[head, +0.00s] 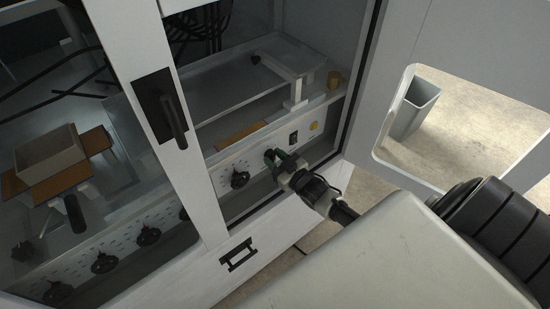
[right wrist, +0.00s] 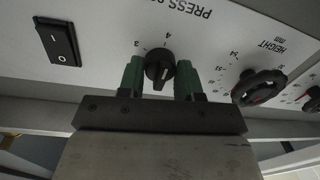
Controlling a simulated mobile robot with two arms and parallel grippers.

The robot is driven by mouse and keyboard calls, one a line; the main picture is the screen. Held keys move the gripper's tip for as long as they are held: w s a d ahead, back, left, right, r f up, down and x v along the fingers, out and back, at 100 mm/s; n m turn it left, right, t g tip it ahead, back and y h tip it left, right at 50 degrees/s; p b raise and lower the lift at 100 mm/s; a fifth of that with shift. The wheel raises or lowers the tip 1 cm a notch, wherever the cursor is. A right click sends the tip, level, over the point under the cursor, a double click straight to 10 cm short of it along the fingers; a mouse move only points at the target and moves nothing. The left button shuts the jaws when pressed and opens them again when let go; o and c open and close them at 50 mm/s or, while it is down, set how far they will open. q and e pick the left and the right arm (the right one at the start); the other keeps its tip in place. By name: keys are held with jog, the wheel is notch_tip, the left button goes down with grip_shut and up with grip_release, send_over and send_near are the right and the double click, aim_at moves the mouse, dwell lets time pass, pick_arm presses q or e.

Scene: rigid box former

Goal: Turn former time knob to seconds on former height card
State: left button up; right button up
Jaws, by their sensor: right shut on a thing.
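In the right wrist view, a small black knob (right wrist: 160,69) with a pale pointer line sits on a white panel under lettering that begins "PRESS", seen upside down. Scale figures 3 and 4 show beside it. My right gripper (right wrist: 160,80) has its green fingers on both sides of this knob and is shut on it. In the head view my right gripper (head: 276,160) is at the right part of the machine's front panel (head: 262,148) and hides most of the knob. I cannot make out a former height card. My left gripper is not in view.
A larger black height knob (right wrist: 259,86) stands right of the gripped one, and a rocker switch (right wrist: 57,40) stands left. In the head view several more knobs line the panel behind the cabinet frame. A door handle (head: 173,112) juts out. A grey bin (head: 412,108) stands on the floor.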

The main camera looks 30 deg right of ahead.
dwell(0.3)
jog(key=o, duration=0.9)
jog(key=shift+s, duration=0.1)
jog(key=s, duration=0.3)
jog(key=s+d, duration=0.1)
jog(key=s, duration=0.6)
jog(key=shift+s+d, duration=0.25)
jog(key=shift+d, duration=0.05)
jog(key=shift+f, duration=0.15)
